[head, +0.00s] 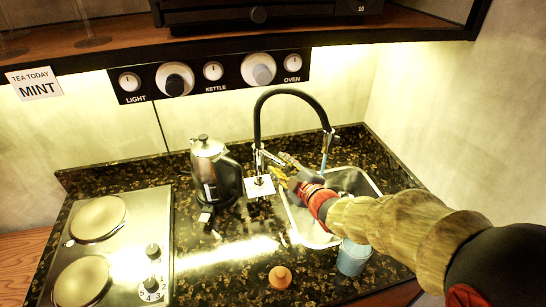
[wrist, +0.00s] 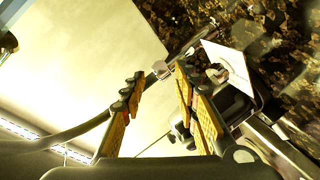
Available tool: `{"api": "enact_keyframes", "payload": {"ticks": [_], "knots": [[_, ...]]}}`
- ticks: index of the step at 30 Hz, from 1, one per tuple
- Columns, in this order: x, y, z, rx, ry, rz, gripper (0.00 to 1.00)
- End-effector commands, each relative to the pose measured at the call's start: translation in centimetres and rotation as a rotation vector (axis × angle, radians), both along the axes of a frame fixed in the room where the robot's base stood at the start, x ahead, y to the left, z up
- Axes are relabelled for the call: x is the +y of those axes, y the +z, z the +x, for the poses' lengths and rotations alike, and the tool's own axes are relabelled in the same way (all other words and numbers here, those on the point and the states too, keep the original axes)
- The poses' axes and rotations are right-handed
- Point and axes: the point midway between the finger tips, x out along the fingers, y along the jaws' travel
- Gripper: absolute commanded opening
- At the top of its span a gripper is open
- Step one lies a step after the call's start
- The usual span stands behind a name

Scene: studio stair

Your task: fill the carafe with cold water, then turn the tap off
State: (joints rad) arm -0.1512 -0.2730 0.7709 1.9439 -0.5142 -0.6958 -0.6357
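A black gooseneck tap (head: 258,118) stands behind the sink (head: 372,180). A thin blue stream of water (head: 323,163) appears to fall from its spout into the sink. My gripper (head: 282,168) is beside the tap's lower body. In the wrist view its yellow-padded fingers (wrist: 158,88) are apart, with a small metal end (wrist: 161,69), perhaps the tap's lever, just beyond the tips. My arm hides part of the sink.
A white card (head: 262,187) lies at the tap's foot. A blue-grey cup (head: 353,258) stands in front of the sink, beside my arm. An orange-brown knobbed object (head: 280,277) is on the front counter. A hob (head: 112,250) is at left, with a control panel (head: 213,75) above.

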Motion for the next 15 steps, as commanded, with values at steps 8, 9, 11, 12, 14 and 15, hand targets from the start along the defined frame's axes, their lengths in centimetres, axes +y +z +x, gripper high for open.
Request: {"api": "enact_keyframes", "payload": {"ticks": [8, 9, 11, 12, 14, 15], "knots": [[2.0, -1.3, 3.7, 0.002, 0.001, -0.001, 0.31], [2.1, -1.3, 4.0, 0.002, 0.001, -0.001, 0.31], [2.4, -1.4, 4.4, 0.002, 0.001, -0.001, 0.31], [2.5, -1.5, 4.7, 0.002, 0.0, -0.001, 0.31], [2.6, -1.5, 4.9, 0.003, 0.001, -0.001, 0.31], [2.7, -1.5, 4.9, 0.002, 0.0, -0.001, 0.31]]}}
